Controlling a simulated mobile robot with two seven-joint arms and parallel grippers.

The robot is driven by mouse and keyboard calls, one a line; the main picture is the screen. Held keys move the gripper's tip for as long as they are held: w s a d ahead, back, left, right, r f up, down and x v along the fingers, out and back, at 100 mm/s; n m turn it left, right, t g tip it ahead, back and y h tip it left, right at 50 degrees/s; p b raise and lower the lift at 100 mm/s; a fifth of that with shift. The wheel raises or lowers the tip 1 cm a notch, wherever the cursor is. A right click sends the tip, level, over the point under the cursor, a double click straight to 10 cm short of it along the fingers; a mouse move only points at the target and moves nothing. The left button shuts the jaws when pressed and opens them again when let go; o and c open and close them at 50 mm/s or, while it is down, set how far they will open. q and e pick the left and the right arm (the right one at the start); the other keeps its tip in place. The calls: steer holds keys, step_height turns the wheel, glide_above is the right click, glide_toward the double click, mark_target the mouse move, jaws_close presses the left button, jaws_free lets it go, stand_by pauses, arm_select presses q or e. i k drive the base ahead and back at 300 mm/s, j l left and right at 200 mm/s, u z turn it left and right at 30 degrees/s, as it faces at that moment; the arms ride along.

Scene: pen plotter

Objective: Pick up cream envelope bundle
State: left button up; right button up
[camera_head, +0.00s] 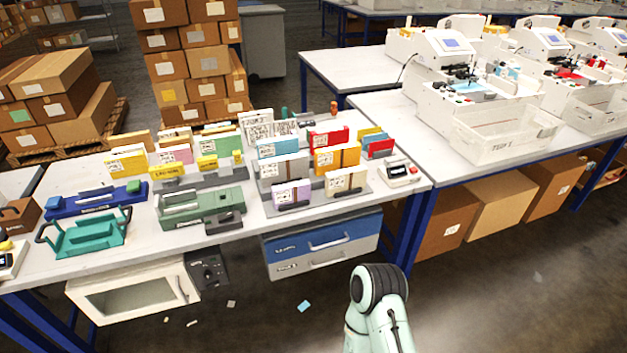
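A cream bundle with a brown band and a printed white label (347,181) stands upright in the front right of the grey holder on the white worktable. I take it for the cream envelope bundle. A pale lilac-white bundle with a dark band (291,194) stands just left of it. An orange bundle (337,158) stands behind it. Neither of my grippers shows; only a pale green arm link with a black joint of mine is at the bottom centre, apart from the table.
A small white device with a display (399,172) sits right of the bundles. A green machine (201,207) and a teal tray (88,236) lie to the left. Blue and grey drawers (322,246) hang under the front edge. White plotters (487,100) fill the right table.

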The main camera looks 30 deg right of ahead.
mark_target(347, 178)
steer(key=l+u, duration=0.25)
steer(key=u, duration=0.15)
steer(key=l+u, duration=0.35)
steer(key=k+l+u, duration=0.1)
steer(key=u, duration=0.3)
steer(key=k+l+u, duration=0.25)
steer(key=l, duration=0.25)
steer(key=k+l+u, duration=0.45)
steer(key=k+l, duration=0.6)
steer(key=l, duration=0.15)
